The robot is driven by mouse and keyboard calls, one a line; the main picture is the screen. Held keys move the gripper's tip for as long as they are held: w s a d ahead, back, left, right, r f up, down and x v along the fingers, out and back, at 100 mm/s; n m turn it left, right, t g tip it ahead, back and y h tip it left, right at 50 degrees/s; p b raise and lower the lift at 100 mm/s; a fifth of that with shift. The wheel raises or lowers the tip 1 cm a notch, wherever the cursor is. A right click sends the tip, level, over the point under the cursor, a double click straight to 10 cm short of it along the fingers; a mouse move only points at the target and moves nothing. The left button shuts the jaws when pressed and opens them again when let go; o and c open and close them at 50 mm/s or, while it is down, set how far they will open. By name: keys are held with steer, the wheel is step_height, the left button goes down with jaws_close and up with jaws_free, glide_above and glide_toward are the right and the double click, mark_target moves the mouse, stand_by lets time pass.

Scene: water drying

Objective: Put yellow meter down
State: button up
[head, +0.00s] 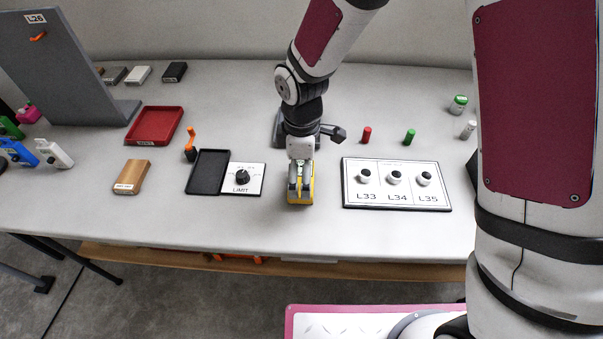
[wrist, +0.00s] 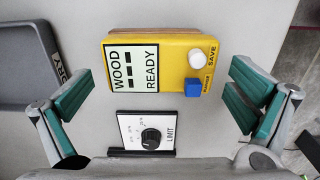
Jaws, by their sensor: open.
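The yellow meter (head: 307,196) is below my gripper (head: 300,180) in the head view, to the right of the LIMIT dial panel (head: 253,190). In the wrist view the yellow meter (wrist: 178,85) shows a WOOD READY display, a white knob and a blue button. My gripper (wrist: 158,97) is open, with one green-padded finger on each side of the meter and a visible gap to both. I cannot tell whether the meter's underside touches the table. The LIMIT panel (wrist: 132,127) also shows below the meter in the wrist view.
A black tray (head: 208,172) adjoins the LIMIT panel. The L33, L34, L35 panel (head: 396,201) lies to the right. A red tray (head: 154,126) and a wooden block (head: 131,177) are on the left. A grey tray (wrist: 25,65) marked DRY is at the wrist view's left.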

steer(key=s+d+r+m, duration=0.1)
steer(key=d+r+m, duration=0.15)
steer(key=r, duration=0.55)
steer(key=s+d+r+m, duration=0.1)
steer(key=d+r, duration=0.2)
steer(key=r, duration=0.5)
steer(key=s+d+r+m+t, duration=0.1)
steer(key=s+d+r+m, duration=0.4)
steer(key=s, duration=0.5)
steer(key=s+d+r+m+t, duration=0.1)
steer(key=s+d+r+m, duration=0.4)
steer(key=s+d+m, duration=0.4)
steer(key=shift+s+d+t+p, duration=0.35)
steer(key=shift+s+t+p, duration=0.1)
steer(key=shift+s, duration=0.3)
